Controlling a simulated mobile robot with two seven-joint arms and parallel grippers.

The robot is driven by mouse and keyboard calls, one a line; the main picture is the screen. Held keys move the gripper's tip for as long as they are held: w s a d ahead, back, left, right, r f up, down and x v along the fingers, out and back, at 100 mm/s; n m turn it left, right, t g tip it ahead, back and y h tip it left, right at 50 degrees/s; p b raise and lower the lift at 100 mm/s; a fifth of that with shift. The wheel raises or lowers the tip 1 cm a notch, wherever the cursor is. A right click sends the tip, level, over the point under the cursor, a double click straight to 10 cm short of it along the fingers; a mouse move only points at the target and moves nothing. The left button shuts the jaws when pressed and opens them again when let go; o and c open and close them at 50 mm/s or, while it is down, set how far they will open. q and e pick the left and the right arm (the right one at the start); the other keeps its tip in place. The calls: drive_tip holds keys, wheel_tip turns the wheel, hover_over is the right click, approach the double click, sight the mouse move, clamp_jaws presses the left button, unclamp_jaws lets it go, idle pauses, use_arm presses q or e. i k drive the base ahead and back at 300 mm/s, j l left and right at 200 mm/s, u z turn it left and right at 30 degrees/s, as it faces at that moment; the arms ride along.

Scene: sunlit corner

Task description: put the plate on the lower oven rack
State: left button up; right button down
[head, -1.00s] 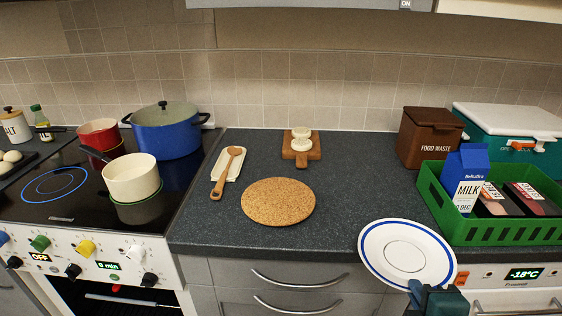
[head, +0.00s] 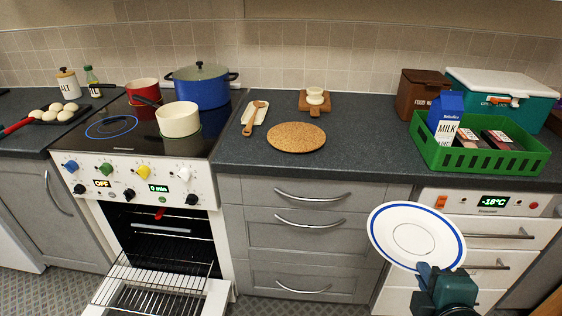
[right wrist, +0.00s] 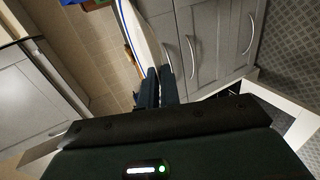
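The white plate (head: 403,232) with a blue ring is held up in front of the grey drawers and the freezer front, tilted with its face to me. My right gripper (head: 428,273) is shut on its lower rim. In the right wrist view the fingers (right wrist: 156,88) close on the plate (right wrist: 138,32), which shows almost edge-on. The oven (head: 150,190) at the left has its door (head: 212,300) down. A wire rack (head: 150,287) is pulled out low over the door. Another rack (head: 160,229) shows higher in the dark cavity. My left gripper is not in view.
Pots stand on the hob (head: 112,128) above the oven. The counter holds a round cork mat (head: 297,137), a spoon on a rest (head: 251,120) and a green crate (head: 480,158) with milk. Open floor lies between the oven door and the plate.

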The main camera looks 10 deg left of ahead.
sight(149, 289)
drive_tip(key=k+u, duration=0.25)
drive_tip(key=u, duration=0.15)
drive_tip(key=k+j+u, duration=0.1)
drive_tip(key=k+u, duration=0.15)
drive_tip(key=u, duration=0.15)
drive_tip(key=i+j+u, duration=0.5)
drive_tip(key=i+j, duration=0.4)
drive_tip(key=j, duration=0.15)
drive_tip(key=i+j, duration=0.4)
drive_tip(key=j, duration=0.1)
